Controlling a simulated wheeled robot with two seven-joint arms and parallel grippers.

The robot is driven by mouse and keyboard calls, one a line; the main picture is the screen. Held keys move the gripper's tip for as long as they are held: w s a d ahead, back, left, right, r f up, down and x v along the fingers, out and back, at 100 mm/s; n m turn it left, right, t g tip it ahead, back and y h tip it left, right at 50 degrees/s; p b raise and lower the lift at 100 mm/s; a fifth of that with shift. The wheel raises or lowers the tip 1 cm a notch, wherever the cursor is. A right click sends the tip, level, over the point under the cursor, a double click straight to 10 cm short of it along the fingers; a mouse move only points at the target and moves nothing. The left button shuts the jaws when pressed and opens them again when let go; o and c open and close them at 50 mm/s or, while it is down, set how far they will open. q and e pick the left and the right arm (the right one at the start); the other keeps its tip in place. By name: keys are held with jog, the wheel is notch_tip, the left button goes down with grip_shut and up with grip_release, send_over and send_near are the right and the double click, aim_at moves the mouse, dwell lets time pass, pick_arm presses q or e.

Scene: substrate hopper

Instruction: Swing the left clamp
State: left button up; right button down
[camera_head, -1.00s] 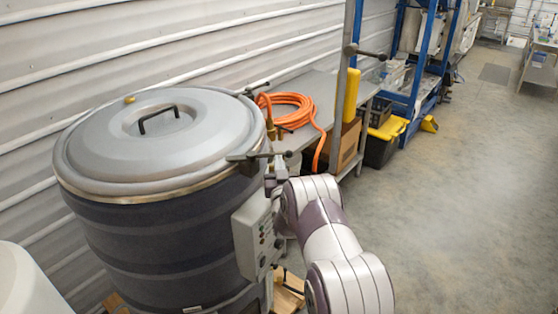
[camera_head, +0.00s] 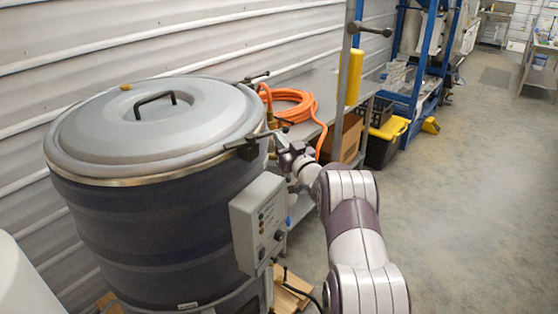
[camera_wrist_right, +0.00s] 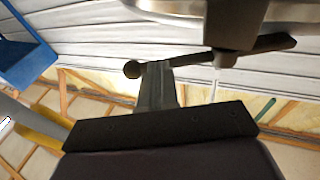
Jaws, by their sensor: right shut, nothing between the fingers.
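The grey round hopper lid (camera_head: 110,139) sits on the dark hopper drum (camera_head: 150,230). A dark clamp (camera_head: 246,146) with a lever is at the lid's near right rim; another clamp (camera_head: 255,77) is at the far right rim. My right gripper (camera_head: 281,144) is shut and empty, just right of the near clamp, by its lever. In the right wrist view my shut fingers (camera_wrist_right: 157,85) reach to the dark clamp lever (camera_wrist_right: 195,62), with its ball knob (camera_wrist_right: 132,69) at left. I cannot tell whether they touch it. My left gripper is out of view.
A grey control box (camera_head: 258,220) stands out from the drum below the near clamp. A metal bench (camera_head: 325,88) with an orange hose (camera_head: 298,108) and a metal post (camera_head: 344,75) stand behind my right arm. Open floor (camera_head: 470,210) lies to the right.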

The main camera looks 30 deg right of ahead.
jog(key=shift+w+d+n+y+b, duration=0.25)
jog(key=shift+w+y+b, duration=0.25)
jog(key=shift+w+b, duration=0.3)
jog(key=shift+w+d+n+y+b, duration=0.1)
jog(key=shift+w+n+y+b, duration=0.25)
jog(key=shift+w+y+b, duration=0.35)
jog(key=shift+w, duration=0.55)
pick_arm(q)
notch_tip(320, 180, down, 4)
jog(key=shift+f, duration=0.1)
pick_arm(e)
jog(key=shift+r, duration=0.1)
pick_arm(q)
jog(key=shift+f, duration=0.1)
